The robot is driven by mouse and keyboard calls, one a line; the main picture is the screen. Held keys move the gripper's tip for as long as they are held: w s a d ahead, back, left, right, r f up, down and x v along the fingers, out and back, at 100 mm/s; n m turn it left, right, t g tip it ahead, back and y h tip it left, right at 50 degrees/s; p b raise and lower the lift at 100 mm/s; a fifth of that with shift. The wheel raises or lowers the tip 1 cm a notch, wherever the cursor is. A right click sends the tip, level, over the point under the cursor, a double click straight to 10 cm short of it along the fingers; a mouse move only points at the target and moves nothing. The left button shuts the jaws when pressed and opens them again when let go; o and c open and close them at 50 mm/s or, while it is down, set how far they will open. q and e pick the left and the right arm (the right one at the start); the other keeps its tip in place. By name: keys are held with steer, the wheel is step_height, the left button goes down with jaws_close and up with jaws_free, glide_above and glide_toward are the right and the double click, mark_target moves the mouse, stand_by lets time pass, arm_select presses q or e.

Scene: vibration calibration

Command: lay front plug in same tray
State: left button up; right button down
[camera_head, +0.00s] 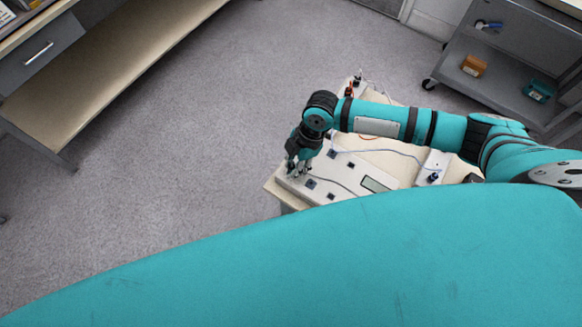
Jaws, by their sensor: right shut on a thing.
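My right gripper (297,171) points down at the left front end of a white instrument panel (322,191) on a table. It is shut on a small plug, which the fingers mostly hide. A thin dark cable (340,184) runs over the panel from near the gripper. The panel carries dark square sockets (310,184) and a greenish display (375,185). A white block (437,161) with a dark plug-like piece (433,178) stands at the right; I cannot tell whether it is the tray. My left gripper is not in view.
My teal body covers the lower picture and hides the table's front. Another cable (390,152) crosses the table beneath my right arm. A grey cart (500,70) holds an orange box (474,65) and a teal box (539,90). The floor (180,170) at left is clear; a workbench (110,60) stands beyond.

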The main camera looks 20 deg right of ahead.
steer(key=shift+w+n+g+b, duration=0.1)
steer(key=shift+n+g+b, duration=0.45)
steer(key=shift+n, duration=1.15)
steer(key=shift+n, duration=0.3)
steer(key=shift+w+a+n+g+h+b, duration=0.1)
steer(key=shift+n+g+h+b, duration=0.3)
steer(key=shift+n, duration=0.5)
steer(key=shift+n+g+h+b, duration=0.15)
steer(key=shift+n+b, duration=0.3)
steer(key=shift+n, duration=0.45)
steer(key=shift+n, duration=0.3)
steer(key=shift+n, duration=0.3)
steer(key=shift+a+n+h+b, duration=0.1)
steer(key=shift+n+h+b, duration=0.55)
steer(key=shift+n, duration=0.75)
